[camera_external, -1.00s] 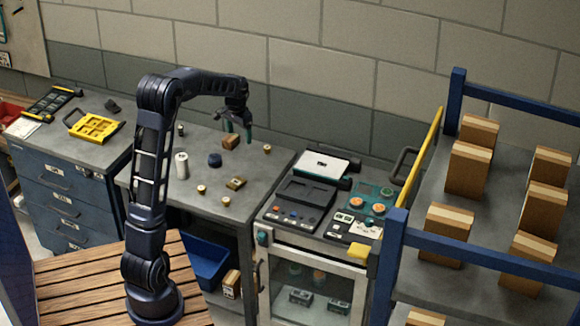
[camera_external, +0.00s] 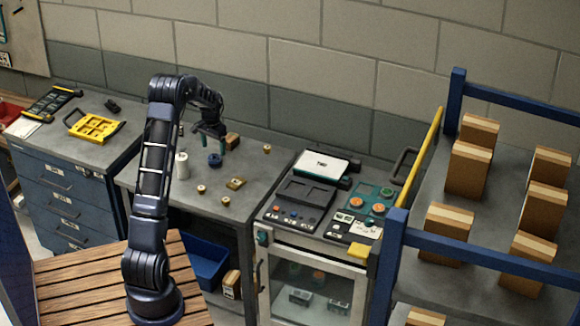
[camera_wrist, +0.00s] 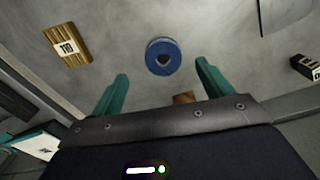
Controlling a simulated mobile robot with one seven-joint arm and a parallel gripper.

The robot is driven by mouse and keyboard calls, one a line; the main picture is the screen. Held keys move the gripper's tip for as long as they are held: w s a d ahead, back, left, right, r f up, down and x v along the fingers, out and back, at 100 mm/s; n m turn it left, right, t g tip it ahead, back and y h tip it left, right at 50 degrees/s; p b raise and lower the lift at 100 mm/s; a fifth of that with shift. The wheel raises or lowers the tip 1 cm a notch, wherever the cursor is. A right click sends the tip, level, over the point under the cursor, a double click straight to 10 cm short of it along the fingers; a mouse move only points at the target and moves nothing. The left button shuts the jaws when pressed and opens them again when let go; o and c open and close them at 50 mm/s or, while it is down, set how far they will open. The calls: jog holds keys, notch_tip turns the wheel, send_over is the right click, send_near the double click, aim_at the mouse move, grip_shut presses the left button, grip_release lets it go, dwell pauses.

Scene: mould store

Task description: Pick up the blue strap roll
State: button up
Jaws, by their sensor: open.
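The blue strap roll (camera_external: 215,161) lies on the grey workbench, and it also shows in the wrist view (camera_wrist: 163,57) as a blue ring with a dark centre. My gripper (camera_external: 213,142) is just above and behind the roll in the external view. In the wrist view the teal fingers of my gripper (camera_wrist: 160,85) are spread wide and empty, and the roll lies beyond their tips, roughly centred between them. The roll appears apart from both fingers.
On the bench (camera_external: 255,185) stand a white cylinder (camera_external: 182,166), a brown block (camera_external: 233,141), a brass-coloured labelled block (camera_external: 236,183) and several small brass pieces (camera_external: 201,189). A control panel (camera_external: 300,200) adjoins at right. Bare bench lies right of the roll.

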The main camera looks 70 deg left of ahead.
aim_at(214, 158)
jog(key=shift+a+f, duration=0.15)
jog(key=shift+f, duration=1.6)
jog(key=shift+a+f, duration=0.15)
jog(key=shift+f, duration=1.6)
jog(key=c, duration=1.1)
